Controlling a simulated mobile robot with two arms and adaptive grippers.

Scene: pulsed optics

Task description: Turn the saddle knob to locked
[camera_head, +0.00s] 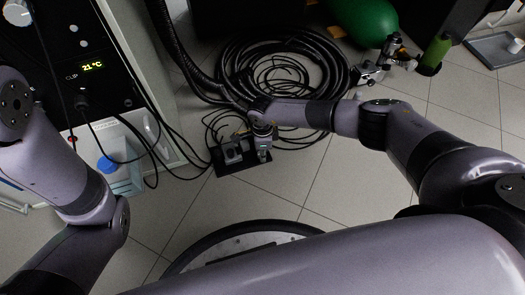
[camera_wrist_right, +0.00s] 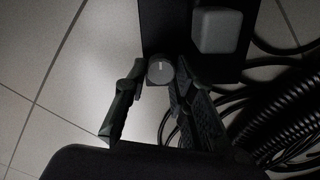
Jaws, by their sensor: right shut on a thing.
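The saddle is a dark plate (camera_head: 243,168) on the floor below the cable coil; the plate (camera_wrist_right: 160,22) also shows at the top of the right wrist view. A grey block (camera_wrist_right: 216,30) stands on it beside the knob. The round grey saddle knob (camera_wrist_right: 160,70) has a pale line across its top, running roughly left to right. My right gripper (camera_head: 263,136) reaches down to the plate from above. In the right wrist view its two fingers (camera_wrist_right: 158,74) are on either side of the knob, shut on it. My left gripper is outside both views.
A large coil of black cable (camera_head: 330,65) lies behind the saddle. A green cylinder (camera_head: 365,20) is at the back.

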